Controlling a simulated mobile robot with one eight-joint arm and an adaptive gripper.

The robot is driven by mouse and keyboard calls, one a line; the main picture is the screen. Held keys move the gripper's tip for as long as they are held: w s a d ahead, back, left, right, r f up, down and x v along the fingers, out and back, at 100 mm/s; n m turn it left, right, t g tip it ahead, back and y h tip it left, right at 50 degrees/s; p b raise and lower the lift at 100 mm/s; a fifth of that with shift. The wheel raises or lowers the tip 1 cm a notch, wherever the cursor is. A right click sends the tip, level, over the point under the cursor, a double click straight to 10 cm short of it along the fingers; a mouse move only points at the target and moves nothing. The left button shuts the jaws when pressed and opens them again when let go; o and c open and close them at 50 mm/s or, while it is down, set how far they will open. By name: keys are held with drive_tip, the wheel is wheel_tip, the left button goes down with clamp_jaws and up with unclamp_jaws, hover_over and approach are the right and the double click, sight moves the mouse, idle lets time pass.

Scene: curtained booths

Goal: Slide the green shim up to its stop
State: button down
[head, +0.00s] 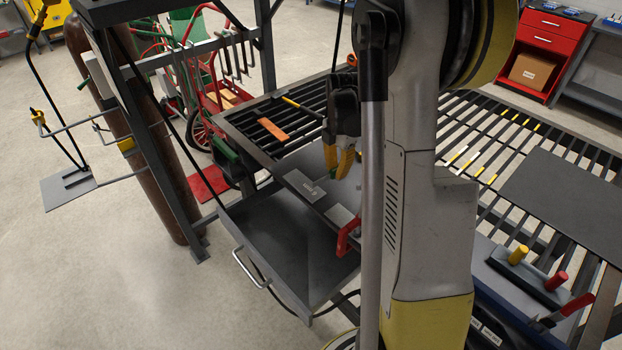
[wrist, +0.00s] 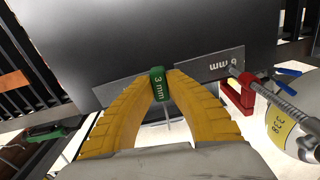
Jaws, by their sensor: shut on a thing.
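The green shim (wrist: 158,84), marked "3 mm", sits between the two yellow fingertips of my gripper (wrist: 159,90) in the wrist view. The fingers are shut on its green end. It is at the edge of a large dark plate (wrist: 180,35), between two stretches of grey strip; the right stretch (wrist: 215,68) is marked "6 mm". I cannot tell which part is the stop, or whether the shim touches it. In the head view my gripper (head: 339,163) points down over the bench; the shim is not clear there.
A red clamp (wrist: 240,95) stands right of my fingers; it also shows in the head view (head: 346,237). An orange strip (head: 272,129) lies on the slatted bench. My arm hides much of the bench's middle.

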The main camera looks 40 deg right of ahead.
sight(344, 199)
drive_tip(key=shift+s+d+r+n, duration=0.25)
drive_tip(key=shift+d+r+n, duration=0.2)
drive_tip(key=shift+d, duration=0.3)
drive_tip(key=shift+f, duration=0.1)
drive_tip(key=shift+d, duration=0.15)
drive_tip(key=shift+f+b, duration=3.85)
drive_tip(key=shift+f, duration=1)
drive_tip(key=shift+f, duration=0.2)
drive_tip(key=shift+s+r+b, duration=0.1)
drive_tip(key=shift+s+b, duration=0.2)
drive_tip(key=shift+s, duration=0.65)
drive_tip(key=c, duration=1.4)
unclamp_jaws()
